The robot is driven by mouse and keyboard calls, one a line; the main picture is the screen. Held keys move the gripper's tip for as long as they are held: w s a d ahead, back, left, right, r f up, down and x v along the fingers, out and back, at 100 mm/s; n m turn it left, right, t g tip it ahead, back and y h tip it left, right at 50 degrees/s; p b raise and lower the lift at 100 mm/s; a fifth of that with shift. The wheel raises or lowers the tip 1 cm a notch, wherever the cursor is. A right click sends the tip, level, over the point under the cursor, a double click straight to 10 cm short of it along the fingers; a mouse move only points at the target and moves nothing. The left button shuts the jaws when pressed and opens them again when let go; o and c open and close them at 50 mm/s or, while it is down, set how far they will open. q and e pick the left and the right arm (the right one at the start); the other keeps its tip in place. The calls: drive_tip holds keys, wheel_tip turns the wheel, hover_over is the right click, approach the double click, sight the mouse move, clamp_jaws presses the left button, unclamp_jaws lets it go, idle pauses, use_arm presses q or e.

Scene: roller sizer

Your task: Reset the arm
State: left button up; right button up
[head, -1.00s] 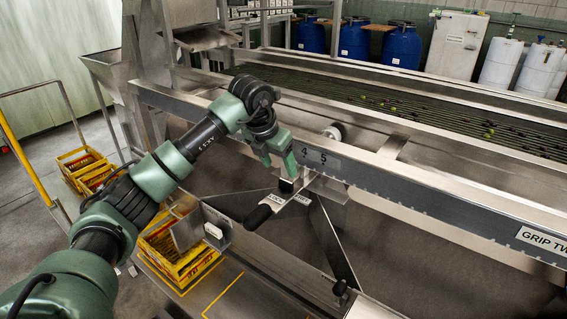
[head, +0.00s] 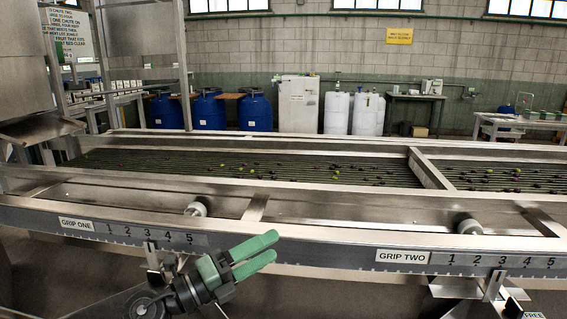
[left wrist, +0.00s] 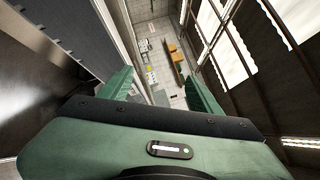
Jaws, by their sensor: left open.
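My left gripper (head: 274,249) is in front of the sizer's front rail, with its green fingers pointing right and slightly up. It is open with nothing between the fingers. In the left wrist view its fingers (left wrist: 160,88) stand wide apart, with a distant wall and windows beyond. The GRIP ONE scale (head: 130,232), numbered 1 to 5, is on the rail left of the gripper. A pointer bracket (head: 155,258) hangs under that scale. My left wrist hides part of the area beneath it. My right gripper is not in view.
The GRIP TWO scale (head: 455,259) is on the rail at right, with a bracket (head: 494,285) and a partly cut-off FREE label (head: 534,315). Dark and green fruit lies on the rollers (head: 300,170). Blue barrels (head: 209,108) stand far behind. Space above the rail is clear.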

use_arm(q)
drive_tip(key=s+a+f+n+t+y, duration=0.1)
drive_tip(key=a+f+n+t+y, duration=0.2)
drive_tip(key=a+n+t+y, duration=0.65)
drive_tip(key=s+a+f+n+g+y, duration=0.1)
drive_tip(key=a+f+n+y, duration=0.35)
drive_tip(key=n, duration=0.95)
drive_tip(key=s+a+f+n+g+y, duration=0.4)
drive_tip(key=f+n+y, duration=0.1)
drive_tip(key=f, duration=0.3)
drive_tip(key=s+f+n+g+h, duration=0.1)
drive_tip(key=s+f+g, duration=0.4)
drive_tip(key=s, duration=0.4)
drive_tip(key=s+d+f+n+g, duration=0.1)
drive_tip(key=s+f+g, duration=0.2)
drive_tip(key=s+f, duration=0.4)
drive_tip(key=s+f+n+g+h, duration=0.15)
drive_tip(key=s+f+g, duration=0.3)
drive_tip(key=s, duration=0.55)
wheel_tip(320, 180, down, 26)
drive_tip(key=s+p, duration=0.2)
drive_tip(key=s+a+f+g, duration=0.2)
drive_tip(key=s+f, duration=1.2)
drive_tip(key=s, duration=0.2)
drive_tip(key=shift+a+p, duration=0.3)
drive_tip(key=shift+p, duration=0.1)
